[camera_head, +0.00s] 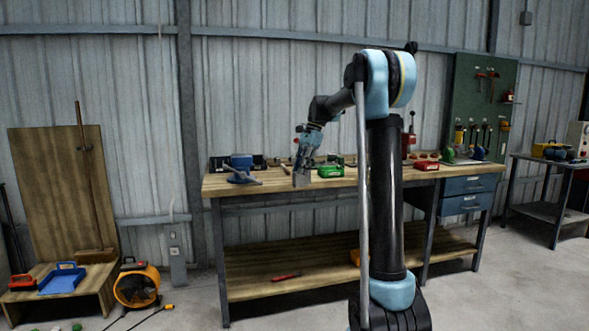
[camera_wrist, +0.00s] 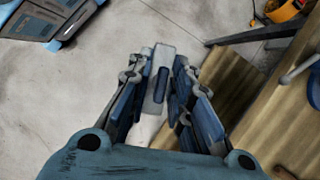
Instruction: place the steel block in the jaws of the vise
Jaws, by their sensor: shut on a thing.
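The blue vise (camera_head: 242,176) stands on the left end of the wooden workbench (camera_head: 330,182). In the wrist view, part of the vise (camera_wrist: 314,88) shows at the right edge, with its grey handle bar (camera_wrist: 299,70); its jaw gap is not clear. My gripper (camera_head: 301,168) points down near the bench's front edge, to the right of the vise. It is shut on the grey steel block (camera_head: 301,180). In the wrist view, the block (camera_wrist: 163,60) sits between the fingers (camera_wrist: 164,88), over the floor beside the bench edge. The fingers cover part of it.
A green box (camera_head: 330,171) is on the bench just right of my gripper. The bench's lower shelf (camera_head: 300,265) is mostly bare.

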